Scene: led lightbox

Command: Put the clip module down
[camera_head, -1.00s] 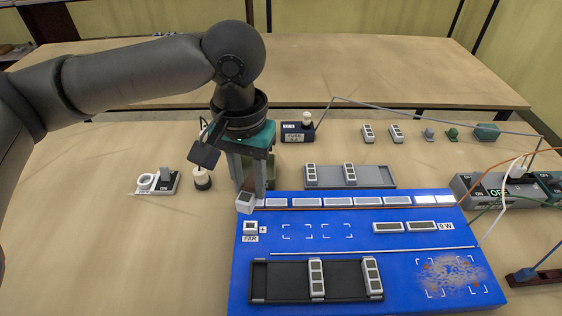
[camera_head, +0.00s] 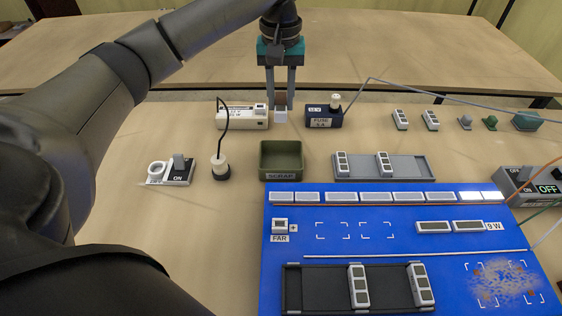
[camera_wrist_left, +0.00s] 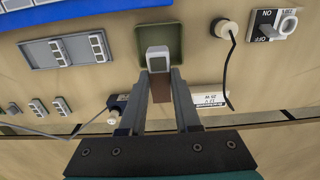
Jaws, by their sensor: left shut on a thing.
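The clip module, a small pale cube (camera_head: 281,116), is between the fingertips of my left gripper (camera_head: 281,106), behind the scrap bin in the head view. In the left wrist view the module (camera_wrist_left: 157,60) shows a grey top face, with my left gripper's fingers (camera_wrist_left: 158,80) shut on its sides. There it overlaps the olive scrap bin (camera_wrist_left: 144,32); I cannot tell its height above the table. My right gripper is not in view.
The open scrap bin (camera_head: 282,175) appears empty. A white box (camera_head: 232,119) and a dark fuse block (camera_head: 324,117) flank the gripper. A blue board (camera_head: 390,252) and a grey tray (camera_head: 410,170) lie nearer. Bare table lies left of the board.

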